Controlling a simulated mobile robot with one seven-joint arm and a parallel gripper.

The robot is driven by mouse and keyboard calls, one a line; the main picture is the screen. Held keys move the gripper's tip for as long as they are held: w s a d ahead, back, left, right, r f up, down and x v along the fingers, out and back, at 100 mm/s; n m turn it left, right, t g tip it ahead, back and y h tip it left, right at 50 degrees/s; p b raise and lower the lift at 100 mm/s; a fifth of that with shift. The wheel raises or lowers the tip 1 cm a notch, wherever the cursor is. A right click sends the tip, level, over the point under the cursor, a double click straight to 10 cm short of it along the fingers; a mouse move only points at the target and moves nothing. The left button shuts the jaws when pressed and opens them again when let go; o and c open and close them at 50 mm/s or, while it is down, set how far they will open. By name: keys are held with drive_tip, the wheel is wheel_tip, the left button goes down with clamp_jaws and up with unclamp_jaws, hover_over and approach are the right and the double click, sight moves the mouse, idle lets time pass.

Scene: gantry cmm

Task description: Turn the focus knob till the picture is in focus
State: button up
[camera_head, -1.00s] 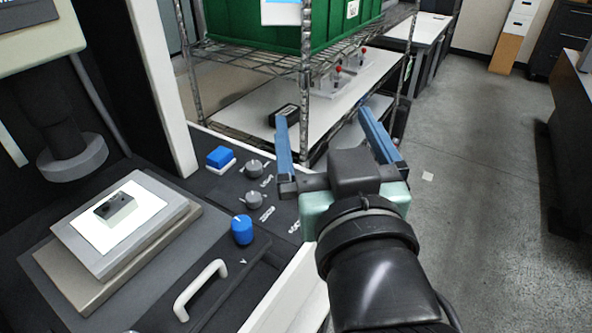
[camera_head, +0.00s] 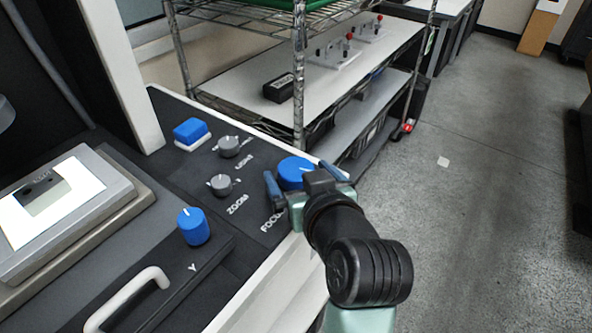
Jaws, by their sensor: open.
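The focus knob (camera_head: 294,171) is a large blue round knob with a white pointer line, at the right edge of the dark panel, beside the partly covered "FOCUS" label (camera_head: 271,223). My gripper (camera_head: 299,165) is open, with one blue finger to the left of the knob and the other to its right. The knob shows between the fingers; I cannot tell whether either finger touches it. My wrist hides the panel edge just in front of the knob. No screen with the picture is in view.
Grey light knob (camera_head: 229,146) and zoom knob (camera_head: 221,185), a blue button (camera_head: 190,130) and a blue Y knob (camera_head: 193,226) are left of my gripper. A white handle (camera_head: 130,297) and lit stage (camera_head: 124,188) lie further left. A wire shelf post (camera_head: 299,90) stands close behind.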

drive_tip(key=shift+x, duration=1.15)
drive_tip(key=shift+r, duration=0.1)
drive_tip(key=c, duration=1.3)
drive_tip(key=shift+d, duration=0.1)
drive_tip(key=shift+n+y, duration=0.3)
drive_tip(key=shift+y, duration=0.1)
drive_tip(key=n+g+y, duration=0.1)
drive_tip(key=n+y, duration=0.1)
drive_tip(key=y, duration=0.1)
drive_tip(key=shift+d+n, duration=0.1)
drive_tip(key=shift+n, duration=0.3)
drive_tip(key=shift+n+g+y+b, duration=0.35)
drive_tip(key=shift+n+g+y, duration=1.15)
drive_tip(key=shift+n+g, duration=0.25)
drive_tip(key=shift+n, duration=0.25)
